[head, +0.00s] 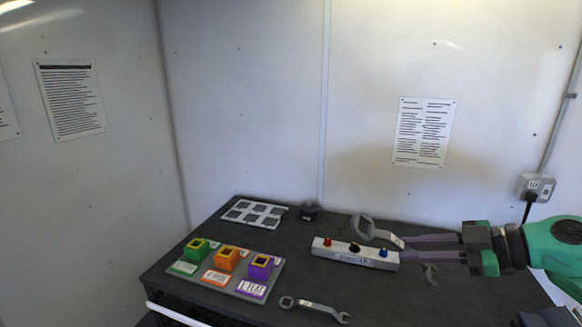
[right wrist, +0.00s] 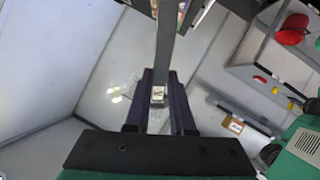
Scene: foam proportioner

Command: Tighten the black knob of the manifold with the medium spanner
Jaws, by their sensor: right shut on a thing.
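The manifold (head: 340,254) is a pale bar on the dark bench with a red knob (head: 327,241), the black knob (head: 354,247) in the middle and a blue knob (head: 383,253). My right gripper (head: 405,239) comes in from the right and is shut on the handle of a grey spanner (head: 381,234). The spanner's open head appears just above the black knob in the picture; I cannot tell its exact height or whether they touch. In the right wrist view the spanner (right wrist: 166,40) stands between the purple fingers (right wrist: 160,92). My left gripper is out of view.
Another spanner (head: 315,308) lies at the bench's front, and a smaller one (head: 430,275) lies below my right gripper. A coloured block tray (head: 232,287) is at left. A grey frame (head: 253,213) and a small black part (head: 310,210) lie at the back.

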